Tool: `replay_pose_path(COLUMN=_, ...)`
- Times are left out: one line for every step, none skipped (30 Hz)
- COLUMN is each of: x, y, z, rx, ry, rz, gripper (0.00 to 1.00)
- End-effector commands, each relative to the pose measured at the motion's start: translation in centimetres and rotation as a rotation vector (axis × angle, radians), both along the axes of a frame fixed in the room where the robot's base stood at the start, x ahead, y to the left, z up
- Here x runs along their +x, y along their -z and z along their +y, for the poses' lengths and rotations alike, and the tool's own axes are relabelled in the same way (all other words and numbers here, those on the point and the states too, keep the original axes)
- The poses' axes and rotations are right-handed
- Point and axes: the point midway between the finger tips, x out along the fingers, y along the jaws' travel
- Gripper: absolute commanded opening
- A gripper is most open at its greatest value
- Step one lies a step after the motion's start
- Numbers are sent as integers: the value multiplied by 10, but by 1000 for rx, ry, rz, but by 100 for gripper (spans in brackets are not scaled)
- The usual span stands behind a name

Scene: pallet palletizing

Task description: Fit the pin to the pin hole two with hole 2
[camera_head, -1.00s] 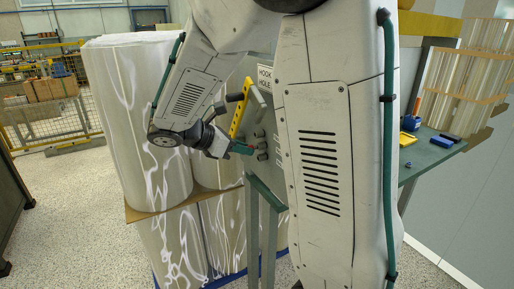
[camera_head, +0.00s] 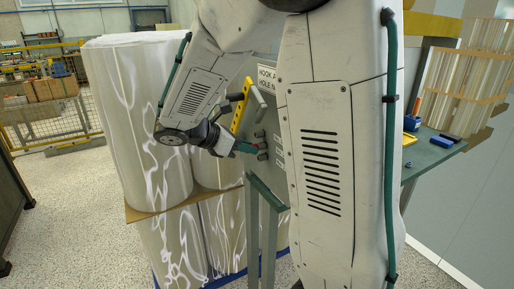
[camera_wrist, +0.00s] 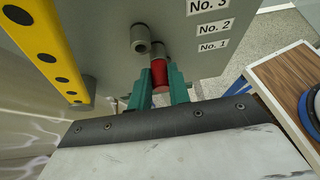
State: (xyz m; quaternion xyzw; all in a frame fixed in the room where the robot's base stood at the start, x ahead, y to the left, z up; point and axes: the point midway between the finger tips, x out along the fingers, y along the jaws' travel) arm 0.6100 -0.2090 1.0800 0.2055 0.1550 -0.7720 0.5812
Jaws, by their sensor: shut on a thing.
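My gripper (camera_wrist: 161,85), with teal fingers, is shut on a red pin (camera_wrist: 160,74) in the wrist view. The pin's far end is at or close to a grey round socket (camera_wrist: 157,49) on the grey panel; I cannot tell whether it has entered. Another grey socket (camera_wrist: 140,37) is clear of the pin, up and to the left. Labels No. 3, No. 2 (camera_wrist: 199,31) and No. 1 are on the panel to the right. In the head view my gripper (camera_head: 247,147) is beside the panel's sockets (camera_head: 262,145); the pin is hardly visible there.
A yellow perforated bar (camera_wrist: 47,45) sticks out from the panel beside the sockets. Large wrapped rolls (camera_head: 135,120) stand close to the left of my arm. A green table (camera_head: 430,155) is at the right. Open floor lies at the left.

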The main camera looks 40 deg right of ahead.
Motion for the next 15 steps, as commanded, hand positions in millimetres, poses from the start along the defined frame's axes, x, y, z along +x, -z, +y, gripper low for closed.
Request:
replay_pose_path(x=0, y=0, z=0, rx=0, ry=0, rz=0, gripper=0)
replay_pose_path(x=0, y=0, z=-1, rx=0, ry=0, rz=0, gripper=0)
replay_pose_path(x=0, y=0, z=-1, rx=0, ry=0, rz=0, gripper=0)
replay_pose_path(x=0, y=0, z=-1, rx=0, ry=0, rz=0, gripper=0)
replay_pose_path(x=0, y=0, z=-1, rx=0, ry=0, rz=0, gripper=0)
replay_pose_path(x=0, y=0, z=-1, rx=0, ry=0, rz=0, gripper=0)
replay_pose_path(x=-1, y=0, z=-2, rx=0, ry=0, rz=0, gripper=0)
replay_pose_path(x=-1, y=0, z=-2, rx=0, ry=0, rz=0, gripper=0)
replay_pose_path(x=-1, y=0, z=-2, rx=0, ry=0, rz=0, gripper=0)
replay_pose_path(x=-1, y=0, z=-2, rx=0, ry=0, rz=0, gripper=21)
replay_pose_path(x=-1, y=0, z=-2, rx=0, ry=0, rz=0, gripper=30)
replay_pose_path(x=-1, y=0, z=-2, rx=0, ry=0, rz=0, gripper=41)
replay_pose_path(x=-1, y=0, z=-2, rx=0, ry=0, rz=0, gripper=44)
replay_pose_path(x=-1, y=0, z=-2, rx=0, ry=0, rz=0, gripper=44)
replay_pose_path(x=-1, y=0, z=-2, rx=0, ry=0, rz=0, gripper=44)
